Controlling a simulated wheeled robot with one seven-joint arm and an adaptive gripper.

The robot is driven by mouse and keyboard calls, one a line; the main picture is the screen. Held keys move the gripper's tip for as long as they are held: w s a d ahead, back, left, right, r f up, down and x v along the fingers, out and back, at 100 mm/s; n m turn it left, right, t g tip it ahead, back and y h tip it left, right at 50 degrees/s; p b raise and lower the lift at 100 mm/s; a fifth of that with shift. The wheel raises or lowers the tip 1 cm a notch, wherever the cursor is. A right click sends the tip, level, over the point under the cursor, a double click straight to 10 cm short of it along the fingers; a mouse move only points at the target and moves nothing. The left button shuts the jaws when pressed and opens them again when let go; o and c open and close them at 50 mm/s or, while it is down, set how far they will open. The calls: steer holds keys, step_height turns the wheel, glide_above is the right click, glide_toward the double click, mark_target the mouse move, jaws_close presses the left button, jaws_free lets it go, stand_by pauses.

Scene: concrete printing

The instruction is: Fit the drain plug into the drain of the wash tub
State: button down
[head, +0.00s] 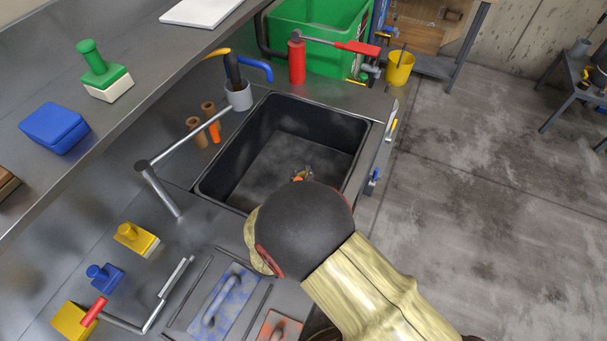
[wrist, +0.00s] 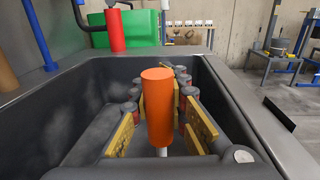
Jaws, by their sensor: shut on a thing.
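The wash tub (head: 209,187) is a dark rectangular basin set in the metal counter; its rim also shows in the wrist view (wrist: 215,75). My gripper (head: 303,174) is over the near right part of the tub, mostly hidden by my own arm in the head view. In the wrist view my gripper (wrist: 163,122) has yellow pads shut around an upright orange cylinder (wrist: 158,100) with a pale stem below, which looks like the drain plug. A bit of orange (head: 297,178) shows at the fingertips in the head view. The drain cannot be made out.
A red cylinder (head: 297,62) and green bin (head: 325,35) are behind. Trowels (head: 228,300) lie in front. The tub floor looks clear.

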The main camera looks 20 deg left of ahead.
steer(key=shift+f, duration=0.35)
steer(key=shift+r, duration=0.4)
stand_by(0.6)
steer(key=shift+f, duration=0.35)
stand_by(1.4)
steer(key=shift+r, duration=0.15)
steer(key=shift+r+p, duration=0.2)
steer(key=shift+p, duration=0.25)
steer(key=shift+a, duration=0.1)
stand_by(1.4)
steer(key=shift+f, duration=0.35)
steer(key=shift+r+p, duration=0.3)
steer(key=shift+r, duration=0.1)
stand_by(0.6)
